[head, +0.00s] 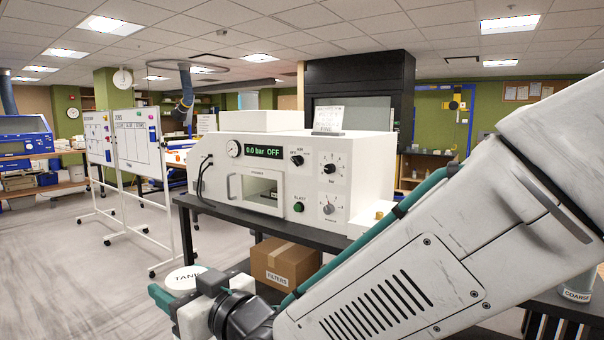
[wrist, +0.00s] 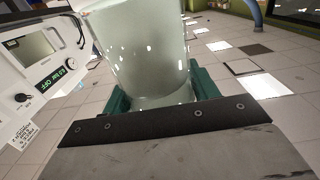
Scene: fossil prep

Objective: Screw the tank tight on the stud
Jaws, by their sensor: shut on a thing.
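The tank (head: 186,277) has a white lid marked TANK and shows at the lower left in the head view. In the wrist view the tank (wrist: 145,50) is a pale, translucent cylinder between the teal fingers. My gripper (head: 180,295) is shut on it; the gripper also shows in the wrist view (wrist: 162,92). The tank is in front of and left of the white blast cabinet (head: 375,170), apart from it. A small brass-coloured piece (head: 379,215) shows on a white block at the cabinet's lower right. I cannot tell if it is the stud.
The cabinet stands on a dark table (head: 186,203); its display reads 0.0 bar OFF. A cardboard box marked FILTERS (head: 284,266) is below. Whiteboards (head: 136,138) on wheels stand at left, with open floor around them. A COARSE container (head: 576,295) is at far right.

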